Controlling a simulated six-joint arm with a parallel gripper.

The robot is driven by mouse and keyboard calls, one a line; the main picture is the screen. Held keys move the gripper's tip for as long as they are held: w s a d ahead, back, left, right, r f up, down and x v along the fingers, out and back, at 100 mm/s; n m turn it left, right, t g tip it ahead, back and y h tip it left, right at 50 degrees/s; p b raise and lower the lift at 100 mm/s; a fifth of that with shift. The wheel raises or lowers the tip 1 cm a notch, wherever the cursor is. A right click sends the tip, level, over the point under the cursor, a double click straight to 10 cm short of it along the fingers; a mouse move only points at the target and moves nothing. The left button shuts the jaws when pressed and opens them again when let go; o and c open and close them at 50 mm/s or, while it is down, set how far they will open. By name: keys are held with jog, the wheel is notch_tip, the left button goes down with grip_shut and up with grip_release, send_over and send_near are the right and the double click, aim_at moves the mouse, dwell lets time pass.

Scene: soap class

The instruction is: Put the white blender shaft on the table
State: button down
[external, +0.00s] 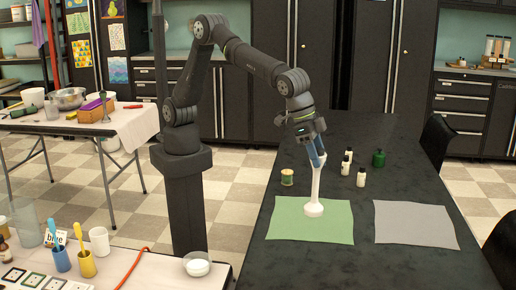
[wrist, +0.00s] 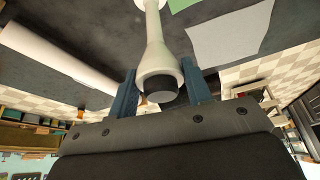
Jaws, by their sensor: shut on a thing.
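The white blender shaft (external: 314,190) is upright in the external view, with its wide end down over the green mat (external: 283,220). I cannot tell if that end touches the mat. My gripper (external: 317,160) points down and is shut on the shaft's upper end. In the wrist view the shaft (wrist: 155,32) runs away from the camera between the two blue fingers of my gripper (wrist: 160,78), its dark-capped end close to me. The dark table (external: 380,258) lies beneath.
A grey mat (external: 414,223) lies to the right of the green one. A green jar (external: 287,177), small pale bottles (external: 361,177) and a dark green bottle (external: 379,158) stand behind the mats. The table's front and a strip between the mats are bare.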

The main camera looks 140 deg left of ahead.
jog(key=s+d+m+h, duration=0.15)
jog(key=s+d, duration=0.35)
jog(key=d, duration=0.9)
jog(key=s+d+m, duration=0.3)
jog(key=s+d, duration=0.1)
jog(key=d, duration=1)
jog(key=s+d+m+h, duration=0.15)
jog(key=s+d, duration=0.35)
jog(key=d, duration=0.9)
jog(key=s+d+m+h, duration=0.1)
jog(key=s+d+m, duration=0.1)
jog(key=s+d, duration=0.75)
jog(key=s+d+m, duration=0.2)
jog(key=s+d, duration=0.2)
jog(key=s, duration=1)
jog(key=s+d+m+h, duration=0.1)
jog(key=s+d+m, duration=0.2)
jog(key=s+d, duration=0.65)
jog(key=w+a+f, duration=0.2)
jog(key=w+f, duration=0.6)
jog(key=f, duration=0.3)
jog(key=shift+w+a, duration=0.15)
jog(key=shift+w, duration=0.2)
jog(key=shift+f, duration=0.1)
